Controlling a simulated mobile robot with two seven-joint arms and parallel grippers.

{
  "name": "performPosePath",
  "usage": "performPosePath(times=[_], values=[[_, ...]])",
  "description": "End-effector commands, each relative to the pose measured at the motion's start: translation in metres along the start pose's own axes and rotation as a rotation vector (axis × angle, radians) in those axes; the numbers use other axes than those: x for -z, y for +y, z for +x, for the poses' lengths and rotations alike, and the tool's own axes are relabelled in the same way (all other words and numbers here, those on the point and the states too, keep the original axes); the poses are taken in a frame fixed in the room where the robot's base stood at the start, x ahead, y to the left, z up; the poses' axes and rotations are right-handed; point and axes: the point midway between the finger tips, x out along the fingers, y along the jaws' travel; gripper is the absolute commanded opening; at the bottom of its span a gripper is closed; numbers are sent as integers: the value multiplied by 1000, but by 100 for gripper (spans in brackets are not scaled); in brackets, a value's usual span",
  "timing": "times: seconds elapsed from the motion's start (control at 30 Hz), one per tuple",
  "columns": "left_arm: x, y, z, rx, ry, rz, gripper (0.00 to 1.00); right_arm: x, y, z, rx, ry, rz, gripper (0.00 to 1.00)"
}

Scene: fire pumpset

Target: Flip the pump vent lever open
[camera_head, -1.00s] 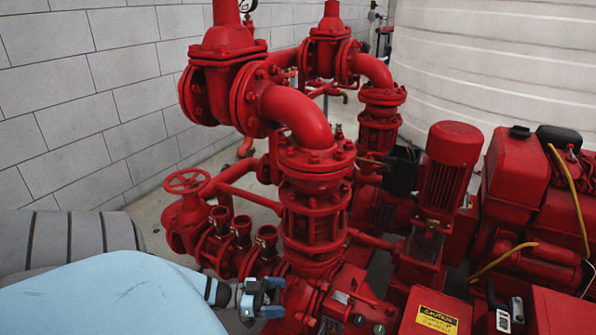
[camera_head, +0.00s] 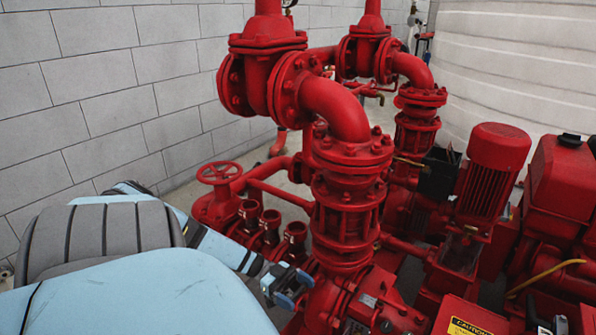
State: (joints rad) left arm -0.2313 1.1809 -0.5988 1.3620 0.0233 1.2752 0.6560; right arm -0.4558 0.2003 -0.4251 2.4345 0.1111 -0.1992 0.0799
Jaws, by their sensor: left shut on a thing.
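My left gripper (camera_head: 290,287) shows at the lower middle, at the end of my blue and grey left arm. It is against the near left side of the red pump casing (camera_head: 325,302), below the tall flanged pipe stack. Its fingers are shut on a small part there, in the place of the pump vent lever. The lever is hidden by the fingers, so I cannot tell its angle. My right gripper is not in view.
A red handwheel (camera_head: 219,172) and several short red fittings (camera_head: 270,225) stand just left of the pump. Thick red pipes (camera_head: 335,105) rise above. A red motor (camera_head: 495,165) and a yellow caution label (camera_head: 470,327) are at right. A grey block wall is behind.

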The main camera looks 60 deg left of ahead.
Motion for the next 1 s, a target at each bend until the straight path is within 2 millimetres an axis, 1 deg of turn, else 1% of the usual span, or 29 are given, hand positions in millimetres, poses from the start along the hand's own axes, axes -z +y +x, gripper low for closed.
performPosePath(times=[0.33, 0.37, 0.4, 0.63, 0.77, 0.87, 1.0], values=[[-1, 1, 0, -4, -2, 1, 42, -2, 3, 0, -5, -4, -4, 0], [-1, 1, 0, -4, -2, 1, 92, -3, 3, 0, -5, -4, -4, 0], [-1, 1, 0, -4, -2, 1, 100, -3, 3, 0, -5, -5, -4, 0], [0, 0, -1, -2, -2, 1, 100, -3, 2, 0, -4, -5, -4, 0], [0, 0, -9, -1, -3, 1, 100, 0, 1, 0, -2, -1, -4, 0], [1, 0, -24, 0, -4, 0, 100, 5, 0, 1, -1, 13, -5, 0], [1, 0, -56, 0, -5, 0, 100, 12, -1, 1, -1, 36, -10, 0]])
